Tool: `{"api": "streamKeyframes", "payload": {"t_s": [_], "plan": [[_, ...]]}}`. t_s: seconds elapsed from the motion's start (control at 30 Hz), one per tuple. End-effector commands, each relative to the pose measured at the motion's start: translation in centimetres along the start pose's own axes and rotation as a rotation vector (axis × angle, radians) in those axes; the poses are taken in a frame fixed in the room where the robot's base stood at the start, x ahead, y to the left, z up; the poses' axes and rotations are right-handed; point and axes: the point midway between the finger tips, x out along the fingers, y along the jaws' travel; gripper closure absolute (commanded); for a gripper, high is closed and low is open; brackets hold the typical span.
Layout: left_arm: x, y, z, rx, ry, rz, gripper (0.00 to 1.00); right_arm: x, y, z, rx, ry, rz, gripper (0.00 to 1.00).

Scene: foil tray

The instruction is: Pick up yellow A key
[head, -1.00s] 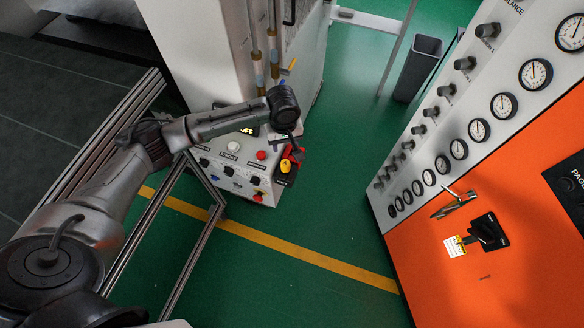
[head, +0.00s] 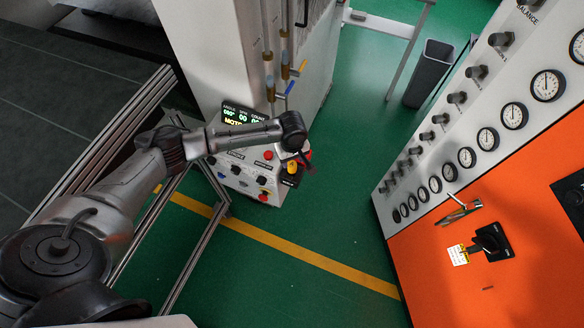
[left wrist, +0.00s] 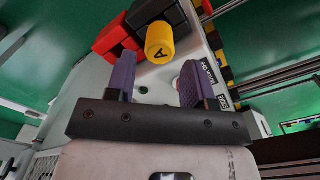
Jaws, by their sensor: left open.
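In the head view the left gripper (head: 304,163) is mostly hidden by the wrist. My right gripper is not in view.
A red block (left wrist: 115,38) sits left of the key. The control box (head: 235,176) carries several buttons and knobs, with a lit display (head: 243,115) above. An orange panel with gauges (head: 480,250) stands right. Open green floor lies between.

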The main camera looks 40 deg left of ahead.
Motion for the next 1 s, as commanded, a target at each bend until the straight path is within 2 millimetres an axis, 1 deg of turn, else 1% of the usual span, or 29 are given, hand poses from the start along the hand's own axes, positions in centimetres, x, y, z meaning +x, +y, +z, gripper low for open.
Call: {"api": "streamKeyframes", "payload": {"t_s": [0.07, 0.3, 0.4, 0.53, 0.73, 0.77, 1.0], "plan": [[0.6, -0.1, 0.0, -0.001, 0.0, -0.004, 0.52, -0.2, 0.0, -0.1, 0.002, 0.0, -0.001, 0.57], [3.8, 0.0, -0.1, 0.0, 0.0, -0.004, 0.52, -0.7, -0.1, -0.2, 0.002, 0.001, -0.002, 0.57], [4.6, 0.0, -0.1, 0.0, 0.0, -0.003, 0.52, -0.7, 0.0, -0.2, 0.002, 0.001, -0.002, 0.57], [5.1, 0.0, -0.1, 0.001, 0.0, -0.001, 0.52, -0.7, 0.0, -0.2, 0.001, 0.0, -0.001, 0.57], [5.1, 0.0, -0.1, 0.001, 0.0, -0.001, 0.52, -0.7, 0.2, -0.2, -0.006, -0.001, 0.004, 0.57], [5.1, 0.0, -0.1, 0.001, 0.0, -0.001, 0.54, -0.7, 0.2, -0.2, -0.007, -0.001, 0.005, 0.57], [5.1, 0.0, -0.1, 0.001, 0.0, -0.001, 0.77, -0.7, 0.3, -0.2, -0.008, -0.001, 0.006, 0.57]]}}
